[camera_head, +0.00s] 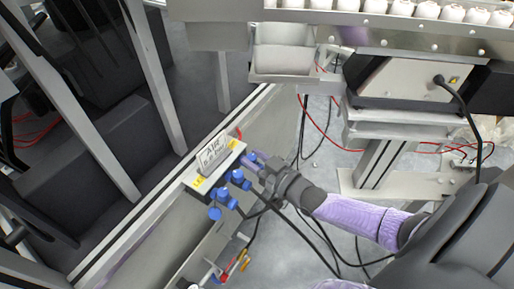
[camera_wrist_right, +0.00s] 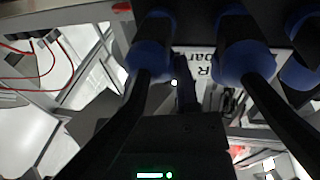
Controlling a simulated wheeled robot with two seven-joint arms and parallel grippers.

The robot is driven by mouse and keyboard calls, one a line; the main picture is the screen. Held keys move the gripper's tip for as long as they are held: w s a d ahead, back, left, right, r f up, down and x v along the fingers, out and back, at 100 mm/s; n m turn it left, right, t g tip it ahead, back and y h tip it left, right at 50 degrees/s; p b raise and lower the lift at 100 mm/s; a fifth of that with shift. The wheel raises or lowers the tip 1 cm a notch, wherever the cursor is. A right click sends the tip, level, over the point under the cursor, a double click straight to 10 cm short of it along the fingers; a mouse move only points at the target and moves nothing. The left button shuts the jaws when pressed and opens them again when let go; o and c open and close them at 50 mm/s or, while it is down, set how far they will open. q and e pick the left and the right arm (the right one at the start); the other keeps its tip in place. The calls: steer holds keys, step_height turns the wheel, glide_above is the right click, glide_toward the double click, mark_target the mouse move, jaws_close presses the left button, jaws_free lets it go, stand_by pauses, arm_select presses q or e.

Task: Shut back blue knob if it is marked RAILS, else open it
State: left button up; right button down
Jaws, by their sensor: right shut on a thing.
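Nearer are other blue knobs (camera_head: 238,179), (camera_head: 216,213). In the right wrist view, blue valve parts (camera_wrist_right: 240,55) with black hoses show close up, and my gripper's dark body (camera_wrist_right: 180,145) hides much of the grip. A sign (camera_head: 213,150) above the row reads AIR and a bar value. Small yellow labels (camera_head: 198,181) are too small to read; I see no legible RAILS. My left gripper is out of view.
Black hoses (camera_head: 290,204) hang from the valves. A grey frame rail (camera_head: 135,218) runs under the block. A conveyor with white caps (camera_head: 400,8) is at the back right. Dark machinery (camera_head: 85,100) stands behind uprights at the left.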

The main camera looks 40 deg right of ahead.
steer(key=shift+m+h, duration=0.3)
steer(key=shift+h, duration=0.1)
steer(key=shift+c, duration=1.8)
jaws_free()
